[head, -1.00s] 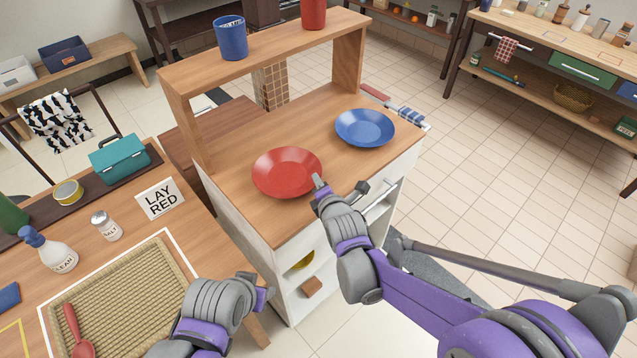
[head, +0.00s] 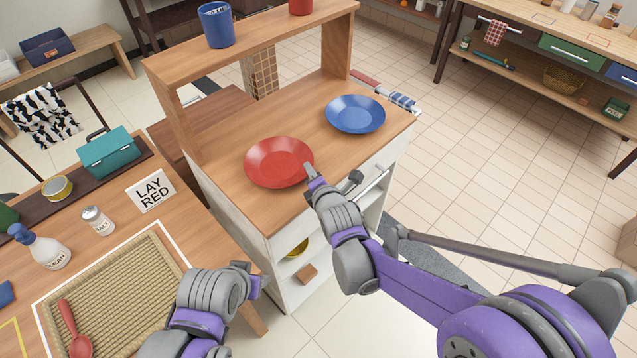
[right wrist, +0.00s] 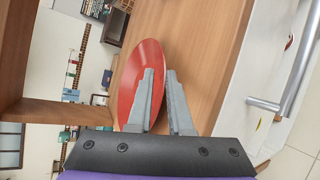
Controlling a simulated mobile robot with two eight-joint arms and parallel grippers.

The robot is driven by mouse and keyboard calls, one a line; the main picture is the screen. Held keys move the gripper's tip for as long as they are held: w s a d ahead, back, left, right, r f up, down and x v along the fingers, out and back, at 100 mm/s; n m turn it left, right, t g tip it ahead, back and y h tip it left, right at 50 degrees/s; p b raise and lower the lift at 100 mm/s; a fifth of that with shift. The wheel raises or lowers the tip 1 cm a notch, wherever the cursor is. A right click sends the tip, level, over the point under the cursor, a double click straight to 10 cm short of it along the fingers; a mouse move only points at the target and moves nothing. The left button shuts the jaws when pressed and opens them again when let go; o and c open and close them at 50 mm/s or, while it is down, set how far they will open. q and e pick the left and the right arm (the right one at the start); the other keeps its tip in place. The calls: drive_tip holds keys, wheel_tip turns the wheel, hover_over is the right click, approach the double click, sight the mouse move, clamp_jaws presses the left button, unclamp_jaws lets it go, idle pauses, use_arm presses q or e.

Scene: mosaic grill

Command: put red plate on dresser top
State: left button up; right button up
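The red plate (head: 278,160) lies on the wooden counter of the white-sided dresser (head: 230,185), below its raised shelf. My right gripper (head: 311,171) is at the plate's near right rim. In the right wrist view, the red plate (right wrist: 138,75) runs between the narrowly spaced fingers of my right gripper (right wrist: 160,75), which look shut on its rim. The plate shows no clear lift from the counter. My left gripper (head: 260,280) is beside the dresser, over the table's right edge; its fingers are too small to read.
A blue plate (head: 355,113) lies right of the red one. A blue cup (head: 216,25) and a red cup (head: 300,5) stand on the raised shelf (head: 262,32). The left table holds a woven mat (head: 120,290), a LAY RED sign (head: 151,190) and a spray bottle (head: 42,250).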

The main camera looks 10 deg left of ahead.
drive_tip(key=v, duration=1.1)
drive_tip(key=s+d+f+m+g+h, duration=0.1)
drive_tip(key=s+d+m+g+h, duration=0.15)
drive_tip(key=d+m, duration=0.45)
drive_tip(key=s+d+f+m+g+h, duration=0.1)
drive_tip(key=s+d+f+m+h, duration=0.1)
drive_tip(key=s+d+m, duration=0.35)
drive_tip(key=s+d+f+m+g+h, duration=0.1)
drive_tip(key=s+d+f+m+g, duration=0.2)
drive_tip(key=s+d+m, duration=0.7)
drive_tip(key=s+m, duration=0.1)
drive_tip(key=m, duration=0.4)
drive_tip(key=shift+d, duration=0.2)
drive_tip(key=shift+o, duration=0.4)
drive_tip(key=shift+w+g, duration=0.1)
drive_tip(key=shift+g, duration=0.15)
